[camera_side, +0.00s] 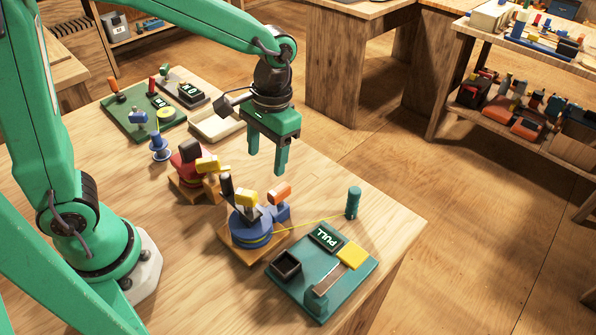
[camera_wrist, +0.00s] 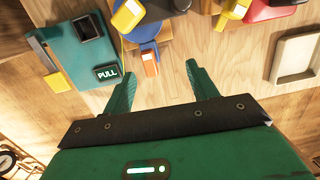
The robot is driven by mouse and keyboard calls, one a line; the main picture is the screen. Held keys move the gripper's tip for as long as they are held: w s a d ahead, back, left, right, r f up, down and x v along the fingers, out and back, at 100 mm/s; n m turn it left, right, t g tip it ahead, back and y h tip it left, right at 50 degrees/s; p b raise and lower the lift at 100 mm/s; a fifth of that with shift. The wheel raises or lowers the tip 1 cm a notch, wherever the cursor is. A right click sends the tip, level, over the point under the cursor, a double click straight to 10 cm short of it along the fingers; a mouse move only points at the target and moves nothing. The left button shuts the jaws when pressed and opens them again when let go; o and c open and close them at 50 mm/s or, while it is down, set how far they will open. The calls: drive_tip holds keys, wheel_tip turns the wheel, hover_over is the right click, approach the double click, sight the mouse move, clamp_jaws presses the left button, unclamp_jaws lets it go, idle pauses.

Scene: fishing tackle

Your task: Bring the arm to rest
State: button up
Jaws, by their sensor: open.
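My gripper (camera_side: 267,157) hangs from my green arm above the wooden table (camera_side: 375,206), fingers pointing down. It also shows in the wrist view (camera_wrist: 160,85), with its two green fingers spread apart and nothing between them. It is held clear of the objects below. In the side view it is behind the blue reel (camera_side: 250,226) and to the right of the red reel (camera_side: 187,167). In the wrist view the blue reel's orange knob (camera_wrist: 150,62) lies just beyond the gap between the fingers.
A teal board (camera_side: 335,285) with a PULL sign stands at the near right; a yellow line runs from the blue reel to a teal post (camera_side: 353,202). A beige tray (camera_side: 217,126), a blue spool (camera_side: 160,148) and a green board (camera_side: 130,120) lie further back. Shelves stand beyond the table.

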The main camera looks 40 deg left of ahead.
drive_tip(key=s+a+r+t, duration=0.7)
drive_tip(key=s+a+r, duration=0.2)
drive_tip(key=s+a, duration=0.1)
drive_tip(key=shift+r, duration=0.3)
